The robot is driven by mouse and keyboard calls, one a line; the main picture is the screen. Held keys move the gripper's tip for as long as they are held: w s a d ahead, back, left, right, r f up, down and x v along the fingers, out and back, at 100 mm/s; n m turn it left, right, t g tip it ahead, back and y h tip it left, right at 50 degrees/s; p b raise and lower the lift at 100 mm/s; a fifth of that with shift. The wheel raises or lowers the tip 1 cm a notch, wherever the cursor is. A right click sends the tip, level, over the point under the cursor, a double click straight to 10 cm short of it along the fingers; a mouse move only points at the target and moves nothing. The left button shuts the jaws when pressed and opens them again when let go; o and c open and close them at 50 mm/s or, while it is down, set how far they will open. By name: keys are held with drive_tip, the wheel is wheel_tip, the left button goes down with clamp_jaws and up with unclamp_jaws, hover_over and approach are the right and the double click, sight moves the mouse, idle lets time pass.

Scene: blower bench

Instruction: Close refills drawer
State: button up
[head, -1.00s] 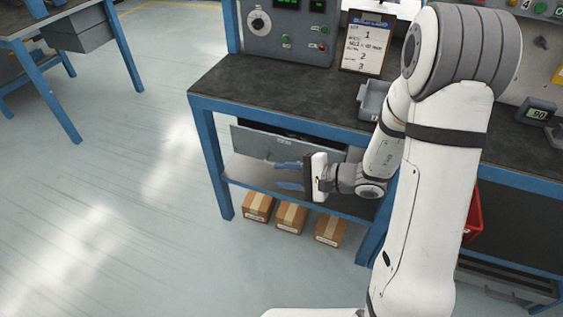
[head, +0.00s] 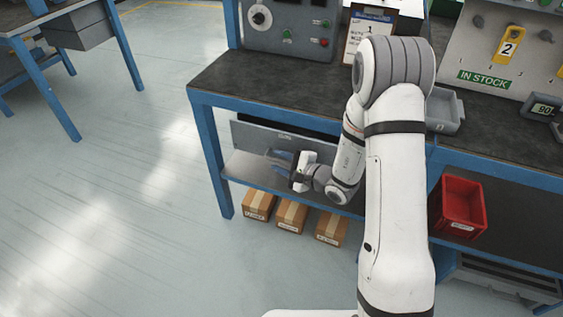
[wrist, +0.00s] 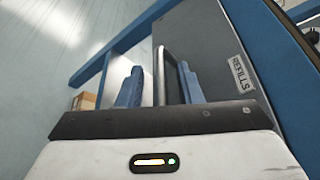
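The refills drawer (head: 262,139) under the left bench stands out a little, with a dark opening showing above its grey front. In the wrist view its grey front (wrist: 215,50) carries a white "REFILLS" label (wrist: 238,73) and a bar handle (wrist: 160,68). My gripper (head: 279,162) is at the drawer front, below the worktop. In the wrist view its two blue fingers (wrist: 160,85) are spread, one on each side of the handle, with a gap showing beside the bar. The handle is too small to make out in the head view.
The blue bench frame (head: 212,160) and lower shelf (head: 245,172) surround the drawer. Cardboard boxes (head: 292,215) sit below the shelf. A red bin (head: 462,205) stands at right. Floor to the left is clear.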

clamp_jaws()
idle(0.4)
